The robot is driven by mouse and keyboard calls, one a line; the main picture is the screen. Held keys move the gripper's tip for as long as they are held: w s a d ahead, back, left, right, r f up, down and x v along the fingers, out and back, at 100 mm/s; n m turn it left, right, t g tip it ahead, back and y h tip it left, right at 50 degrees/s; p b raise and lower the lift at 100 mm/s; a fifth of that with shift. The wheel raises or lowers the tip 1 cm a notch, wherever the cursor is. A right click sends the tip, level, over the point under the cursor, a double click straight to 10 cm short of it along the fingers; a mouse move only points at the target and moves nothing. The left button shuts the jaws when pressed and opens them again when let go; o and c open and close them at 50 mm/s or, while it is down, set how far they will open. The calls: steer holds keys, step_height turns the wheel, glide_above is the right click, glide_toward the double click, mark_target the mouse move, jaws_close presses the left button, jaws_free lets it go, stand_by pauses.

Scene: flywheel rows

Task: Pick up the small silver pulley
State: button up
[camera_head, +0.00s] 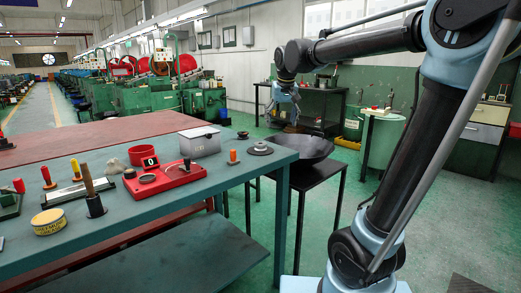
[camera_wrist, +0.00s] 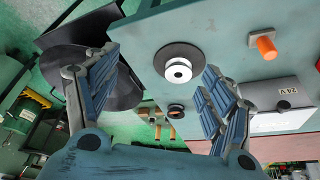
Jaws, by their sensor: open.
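A small silver pulley (camera_wrist: 178,70) shows as a bright round piece with a dark centre, on a wide dark disc (camera_wrist: 163,58) on the teal table in the wrist view. In the head view the pulley (camera_head: 260,147) sits near the table's right corner. My gripper (camera_wrist: 161,62) is open and empty, its two blue fingers spread on either side of the pulley in the picture. In the head view my gripper (camera_head: 283,108) is raised above and beyond the table corner, apart from the pulley.
A small dark ring-shaped part (camera_head: 243,134) lies close behind the pulley. An orange-handled piece (camera_head: 233,156), a grey lidded box (camera_head: 199,141) and a red device (camera_head: 164,177) stand to the left. A black bowl (camera_head: 303,149) rests on a dark stand beside the table.

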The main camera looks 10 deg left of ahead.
steer(key=w+a+r, duration=0.2)
steer(key=w+a, duration=0.1)
steer(key=a, duration=0.4)
glide_toward(261, 143)
steer(key=f, duration=0.3)
steer(key=shift+a+f, duration=0.15)
steer(key=shift+a, duration=0.25)
steer(key=shift+n, duration=0.3)
steer(key=shift+d+x, duration=0.15)
steer(key=shift+x, duration=1.25)
steer(key=shift+d+x, duration=0.15)
steer(key=shift+x, duration=1.25)
steer(key=shift+a, duration=0.1)
steer(key=c, duration=1.2)
